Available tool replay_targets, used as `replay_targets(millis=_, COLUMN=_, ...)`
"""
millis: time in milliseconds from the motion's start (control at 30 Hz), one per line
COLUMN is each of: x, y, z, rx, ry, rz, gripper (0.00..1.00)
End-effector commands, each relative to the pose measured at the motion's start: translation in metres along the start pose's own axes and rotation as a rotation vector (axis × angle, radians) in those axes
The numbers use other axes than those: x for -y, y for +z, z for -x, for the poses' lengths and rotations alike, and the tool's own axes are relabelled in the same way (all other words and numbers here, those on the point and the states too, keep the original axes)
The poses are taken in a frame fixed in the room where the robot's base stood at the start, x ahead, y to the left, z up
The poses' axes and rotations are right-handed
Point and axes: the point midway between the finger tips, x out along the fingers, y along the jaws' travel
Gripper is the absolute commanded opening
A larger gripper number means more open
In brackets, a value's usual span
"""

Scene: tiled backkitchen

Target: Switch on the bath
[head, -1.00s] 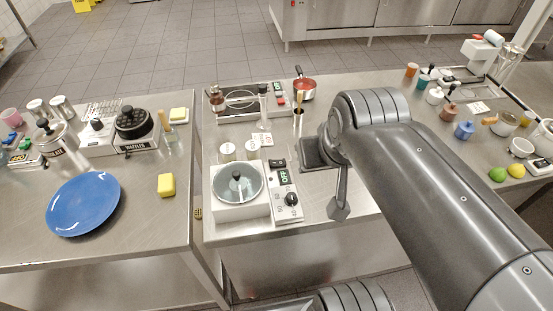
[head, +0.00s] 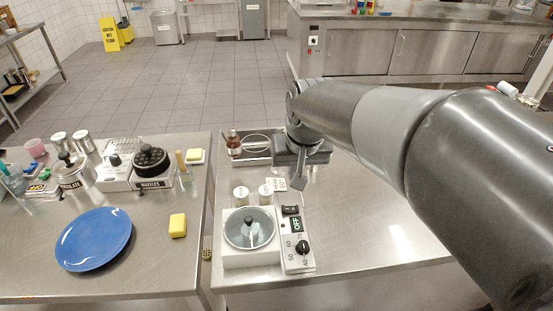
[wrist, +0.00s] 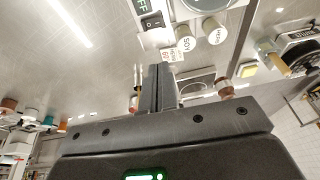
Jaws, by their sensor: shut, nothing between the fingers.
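The bath (head: 250,261) is a white unit with a round, lidded basin at the front left of the middle steel counter. Its control panel (head: 298,262) on the right carries a black rocker switch (head: 291,210), a green display (head: 296,224) reading OFF, and a black dial (head: 303,247). In the wrist view, the rocker switch (wrist: 152,22) and part of the display (wrist: 143,6) show at the top, beyond my fingertips. My gripper (head: 298,186) is shut and empty, pointing down just behind the switch and apart from it. Its closed fingers (wrist: 159,72) also show in the wrist view.
Two small labelled jars (head: 241,196) and a small sign (head: 280,184) stand behind the bath, close to my gripper. A hot plate (head: 236,160) is farther back. A blue plate (head: 93,240) and a yellow sponge (head: 178,225) lie on the left table. Counter right of the panel is clear.

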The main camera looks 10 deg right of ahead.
Motion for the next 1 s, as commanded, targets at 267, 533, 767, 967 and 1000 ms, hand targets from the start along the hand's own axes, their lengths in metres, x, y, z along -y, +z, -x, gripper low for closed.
replay_targets(millis=267, x=0.000, y=-0.001, z=0.000, rx=0.001, ry=0.000, rz=0.000, gripper=0.00)
replay_targets(millis=533, x=0.000, y=0.000, z=-0.017, rx=0.005, ry=0.000, rz=0.000, gripper=0.00)
replay_targets(millis=767, x=0.000, y=0.001, z=-0.063, rx=0.007, ry=0.001, rz=0.000, gripper=0.00)
replay_targets(millis=967, x=0.000, y=0.001, z=-0.100, rx=0.005, ry=0.000, rz=0.000, gripper=0.00)
replay_targets(millis=1000, x=0.001, y=0.002, z=-0.107, rx=0.006, ry=0.000, rz=0.001, gripper=0.00)
